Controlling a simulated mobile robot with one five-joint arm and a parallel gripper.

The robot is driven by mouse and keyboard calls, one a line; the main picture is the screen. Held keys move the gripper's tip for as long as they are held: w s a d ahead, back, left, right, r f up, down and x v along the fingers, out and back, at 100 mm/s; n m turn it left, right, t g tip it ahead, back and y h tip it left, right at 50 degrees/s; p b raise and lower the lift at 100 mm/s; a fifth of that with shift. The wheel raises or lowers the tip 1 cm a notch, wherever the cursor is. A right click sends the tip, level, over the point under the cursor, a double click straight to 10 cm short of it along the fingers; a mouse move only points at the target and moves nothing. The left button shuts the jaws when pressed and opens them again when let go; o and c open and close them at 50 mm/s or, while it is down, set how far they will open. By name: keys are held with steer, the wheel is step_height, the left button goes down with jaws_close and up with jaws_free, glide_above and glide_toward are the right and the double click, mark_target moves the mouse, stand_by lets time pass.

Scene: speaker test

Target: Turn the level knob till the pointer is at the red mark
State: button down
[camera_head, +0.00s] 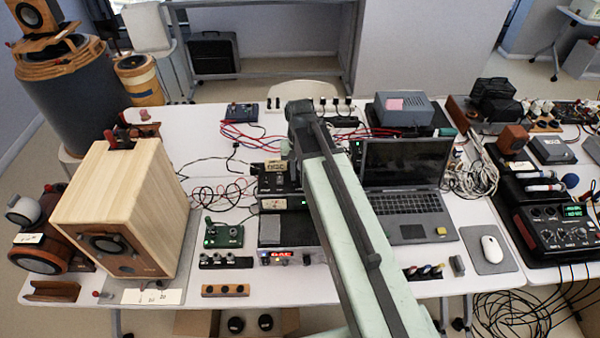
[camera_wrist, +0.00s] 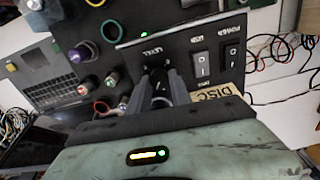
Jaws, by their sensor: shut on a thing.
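In the wrist view my gripper (camera_wrist: 158,78) is shut on the level knob, at a dark panel (camera_wrist: 185,38) with a label reading LEVEL above it. The fingers cover most of the knob. I cannot make out its pointer or a red mark. In the head view my arm reaches to the stacked black units (camera_head: 272,184) in the middle of the table, and hides the fingertips and the knob.
Two rocker switches (camera_wrist: 202,68) sit right of the knob, close to the fingers. A cardboard DISC tag (camera_wrist: 216,93) lies beside them. The laptop (camera_head: 405,203) stands right of my arm, a wooden speaker box (camera_head: 150,190) at left. Loose red cables (camera_head: 245,133) lie behind.

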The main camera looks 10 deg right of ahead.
steer(key=shift+m, duration=0.5)
steer(key=c, duration=1.2)
jaws_free()
step_height(320, 180, up, 8)
steer(key=p, duration=0.8)
steer(key=shift+f, duration=0.1)
